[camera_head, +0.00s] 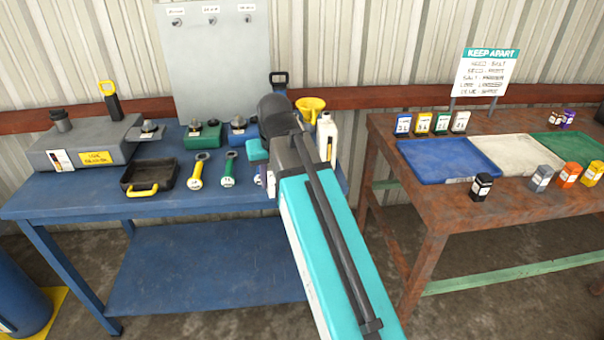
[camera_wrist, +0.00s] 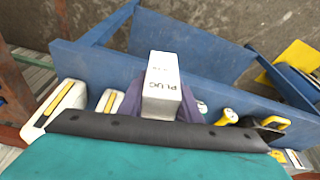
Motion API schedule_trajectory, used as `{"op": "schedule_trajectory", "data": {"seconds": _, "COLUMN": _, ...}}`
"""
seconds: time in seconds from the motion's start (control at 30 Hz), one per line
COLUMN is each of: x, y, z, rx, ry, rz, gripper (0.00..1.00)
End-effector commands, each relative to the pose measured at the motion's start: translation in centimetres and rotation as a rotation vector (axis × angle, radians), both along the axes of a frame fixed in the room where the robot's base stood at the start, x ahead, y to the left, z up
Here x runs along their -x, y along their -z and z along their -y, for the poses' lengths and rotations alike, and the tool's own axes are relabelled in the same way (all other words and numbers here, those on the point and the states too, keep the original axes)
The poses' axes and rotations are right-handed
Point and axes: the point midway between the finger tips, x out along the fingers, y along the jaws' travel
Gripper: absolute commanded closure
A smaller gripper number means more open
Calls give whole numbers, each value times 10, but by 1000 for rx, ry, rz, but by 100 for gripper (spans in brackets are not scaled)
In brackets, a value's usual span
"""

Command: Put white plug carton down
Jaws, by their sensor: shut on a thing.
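The white plug carton (camera_wrist: 162,85), a small box with "PLUG" printed on it, is at the middle of the wrist view. My gripper (camera_wrist: 162,103) is shut on it, with a dark purplish finger on each side. Behind the carton lies the blue workbench (camera_wrist: 215,75). Whether the carton touches the bench top or hangs just above it, I cannot tell. In the head view my arm covers most of the gripper and carton, over the right part of the blue workbench (camera_head: 85,195).
On the bench stand a black tray (camera_head: 148,175), yellow and green ring-ended tools (camera_head: 197,172), a white bottle (camera_head: 326,135) and a grey case (camera_head: 85,140). To the right, a rusty table (camera_head: 420,205) holds blue, white and green trays and several small cartons.

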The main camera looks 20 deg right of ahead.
Motion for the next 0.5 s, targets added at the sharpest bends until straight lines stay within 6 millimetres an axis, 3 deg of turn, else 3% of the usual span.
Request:
{"op": "schedule_trajectory", "data": {"seconds": 0.1, "x": 1, "y": -1, "z": -22, "rx": 1, "ry": -52, "rz": 2, "gripper": 95}}
{"op": "schedule_trajectory", "data": {"seconds": 0.2, "x": 2, "y": -2, "z": -30, "rx": 2, "ry": -73, "rz": 2, "gripper": 95}}
{"op": "schedule_trajectory", "data": {"seconds": 0.5, "x": 2, "y": -2, "z": -33, "rx": 1, "ry": -80, "rz": 2, "gripper": 95}}
